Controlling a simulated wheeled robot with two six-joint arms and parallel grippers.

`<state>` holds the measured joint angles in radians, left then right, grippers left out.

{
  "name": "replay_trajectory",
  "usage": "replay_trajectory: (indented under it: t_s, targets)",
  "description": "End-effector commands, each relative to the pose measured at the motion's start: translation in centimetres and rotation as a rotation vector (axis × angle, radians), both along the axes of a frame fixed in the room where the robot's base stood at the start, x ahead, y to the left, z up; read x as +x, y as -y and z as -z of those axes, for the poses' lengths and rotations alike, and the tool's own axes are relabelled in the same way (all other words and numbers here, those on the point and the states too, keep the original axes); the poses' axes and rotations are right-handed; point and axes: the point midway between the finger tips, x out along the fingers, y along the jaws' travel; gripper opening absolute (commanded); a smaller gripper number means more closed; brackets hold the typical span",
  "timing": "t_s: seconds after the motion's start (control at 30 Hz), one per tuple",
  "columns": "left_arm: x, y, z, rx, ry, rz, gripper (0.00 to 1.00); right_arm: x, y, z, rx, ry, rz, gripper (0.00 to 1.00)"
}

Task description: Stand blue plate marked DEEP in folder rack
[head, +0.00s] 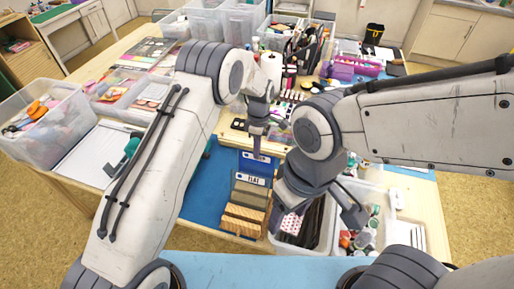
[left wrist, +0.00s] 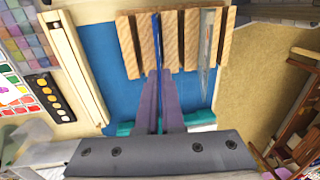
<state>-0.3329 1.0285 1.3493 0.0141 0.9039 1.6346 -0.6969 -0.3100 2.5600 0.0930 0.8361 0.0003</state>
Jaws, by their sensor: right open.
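The blue plate (head: 262,159) is upright behind a grey plate marked FLAT (head: 250,187). Its white label is too small to read surely. My left gripper (head: 257,143) is shut on its top edge; the left wrist view shows the plate edge-on (left wrist: 157,60) between the purple fingers (left wrist: 160,100). The wooden folder rack (head: 243,219) stands on a blue mat. In the left wrist view the plate lines up with a gap between the rack's slats (left wrist: 135,45); its bottom edge is hidden. The grey plate (left wrist: 207,45) stands in another slot. My right gripper (head: 320,214) is open and empty.
A clear bin (head: 327,238) with dark dividers and jars lies under my right gripper. A blue mat (head: 208,190) surrounds the rack, with free room to its left. Clear tubs (head: 60,120) and crowded craft supplies fill the table's left and back.

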Motion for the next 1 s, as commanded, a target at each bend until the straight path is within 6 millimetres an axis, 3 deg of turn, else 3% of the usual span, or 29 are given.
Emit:
replay_trajectory:
  t_s: [0.47,0.57,1.0]
  targets:
    - [-0.11,-0.03,0.71,0.000,0.000,0.000,0.00,0.00,0.00,0.43,0.000,0.000,0.001,0.65]
    - [-0.11,-0.03,0.70,0.000,0.000,0.000,0.39,0.00,0.00,0.43,0.000,0.000,0.001,0.65]
    - [-0.05,-0.01,0.32,0.000,0.001,0.000,0.39,0.00,0.00,0.17,0.000,0.000,0.001,0.65]
